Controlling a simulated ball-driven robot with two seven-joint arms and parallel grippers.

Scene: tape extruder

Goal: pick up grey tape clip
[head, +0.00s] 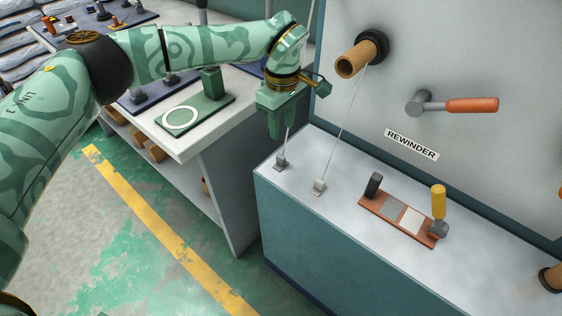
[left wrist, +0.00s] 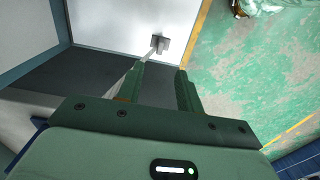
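A grey tape clip (head: 281,163) sits on the white top of the rewinder bench, near its left corner, with a thin tape strand rising from it. A second, paler clip (head: 319,186) sits to its right, on a strand leading up to the brown core. My left gripper (head: 281,127) points down above the grey clip, apart from it, with its fingers spread and nothing seen between them. In the left wrist view the grey clip (left wrist: 160,44) lies beyond the open fingertips, and the strand runs close by the left-hand finger. My right gripper is not in view.
The brown core (head: 357,60) and an orange-handled crank (head: 471,105) stick out from the upright rewinder panel. An orange board (head: 398,217) with pads and a yellow-handled tool (head: 438,204) lies to the right. A white table (head: 187,143) with a green fixture (head: 207,112) stands left.

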